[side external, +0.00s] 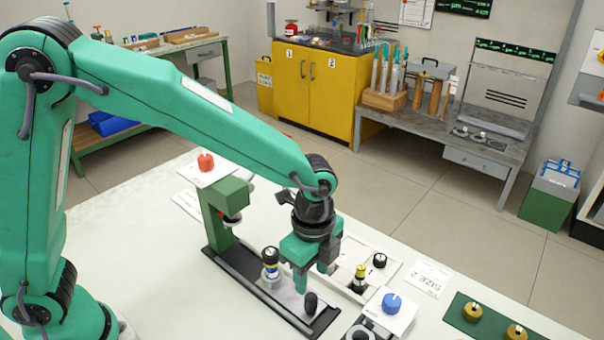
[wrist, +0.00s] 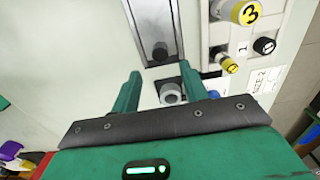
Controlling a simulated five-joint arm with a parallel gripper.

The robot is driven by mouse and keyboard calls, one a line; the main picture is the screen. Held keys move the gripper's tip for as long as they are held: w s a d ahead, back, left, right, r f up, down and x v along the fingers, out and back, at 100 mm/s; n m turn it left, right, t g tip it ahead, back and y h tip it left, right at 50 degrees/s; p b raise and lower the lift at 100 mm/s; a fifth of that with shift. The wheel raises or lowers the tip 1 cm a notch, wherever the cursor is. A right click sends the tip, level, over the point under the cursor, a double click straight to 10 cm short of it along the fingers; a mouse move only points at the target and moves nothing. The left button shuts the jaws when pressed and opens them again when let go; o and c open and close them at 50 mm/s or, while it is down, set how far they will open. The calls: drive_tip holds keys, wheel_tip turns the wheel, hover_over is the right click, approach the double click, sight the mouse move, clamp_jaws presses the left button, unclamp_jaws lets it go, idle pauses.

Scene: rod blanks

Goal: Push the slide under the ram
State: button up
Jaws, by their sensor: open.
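The slide (side external: 284,293) is a pale grey plate in a long black rail (side external: 245,276). A dark knob (side external: 311,302) stands near its front end and shows in the wrist view (wrist: 160,51). A black-topped blank with yellow and blue bands (side external: 270,262) stands upright on the slide. The ram (side external: 233,218) hangs from the green press (side external: 222,198) at the rail's far end; the blank is clear of it, on the near side. My gripper (side external: 313,280) is open and empty, fingers down near the knob. In the wrist view (wrist: 160,72) the knob appears beyond the fingertips, apart from both.
A pale tray (side external: 343,285) right of the rail holds a yellow-and-black blank (side external: 360,277) and a black piece (side external: 379,260). A grey ring (wrist: 170,92) sits past the rail's front end. A blue knob (side external: 391,303) is nearby. The table left of the rail is clear.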

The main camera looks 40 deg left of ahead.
sight(311, 297)
drive_tip(key=shift+f, duration=3.85)
clamp_jaws()
